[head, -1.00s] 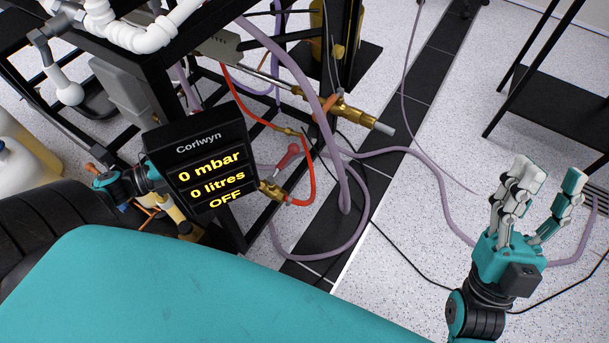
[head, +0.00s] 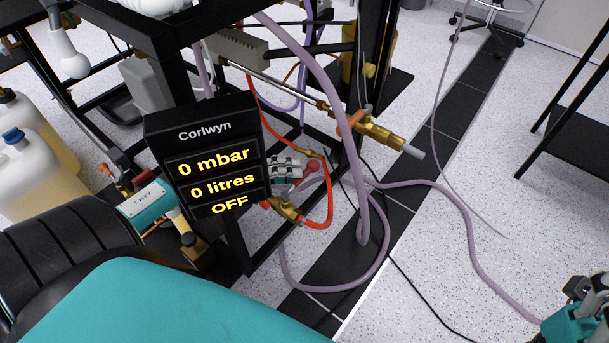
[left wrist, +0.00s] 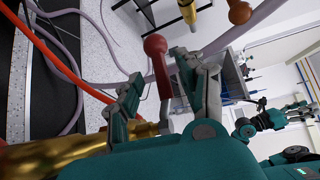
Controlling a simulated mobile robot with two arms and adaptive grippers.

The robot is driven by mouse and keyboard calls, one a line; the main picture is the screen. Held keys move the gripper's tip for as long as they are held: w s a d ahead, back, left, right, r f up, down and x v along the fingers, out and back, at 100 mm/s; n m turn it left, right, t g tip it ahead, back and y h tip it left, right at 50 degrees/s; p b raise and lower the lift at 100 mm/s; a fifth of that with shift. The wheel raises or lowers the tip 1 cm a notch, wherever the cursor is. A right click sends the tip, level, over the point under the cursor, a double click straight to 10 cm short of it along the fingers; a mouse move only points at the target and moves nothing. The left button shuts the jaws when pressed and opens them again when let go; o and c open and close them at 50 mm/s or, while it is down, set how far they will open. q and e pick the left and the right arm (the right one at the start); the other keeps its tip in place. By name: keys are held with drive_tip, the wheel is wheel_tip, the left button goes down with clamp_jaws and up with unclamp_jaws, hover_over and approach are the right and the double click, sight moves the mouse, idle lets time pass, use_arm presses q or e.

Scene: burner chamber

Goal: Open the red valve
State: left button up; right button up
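The red valve has a red lever handle (head: 311,169) with a round knob, on a brass body (head: 284,209) behind the display's right edge. In the left wrist view the red handle (left wrist: 157,62) stands upright between my fingers, and the brass body (left wrist: 70,151) lies at lower left. My left gripper (head: 290,172) is beside the handle, partly hidden by the display. In its wrist view my left gripper (left wrist: 163,90) is open, one finger each side of the handle; I cannot tell whether the right-hand finger touches it. My right gripper (head: 580,305) is mostly cut off at lower right.
The Corlwyn display (head: 208,160) reads 0 mbar, 0 litres, OFF and blocks part of my left arm. A red hose (head: 330,205) and purple hoses (head: 365,215) run near the valve. Another brass valve with an orange handle (head: 350,122) is above. Open floor (head: 480,170) lies right.

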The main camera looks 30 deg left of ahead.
sight(304, 172)
use_arm(q)
drive_tip(key=shift+b+x, duration=0.3)
drive_tip(key=shift+x, duration=1.5)
clamp_jaws()
drive_tip(key=shift+f, duration=0.1)
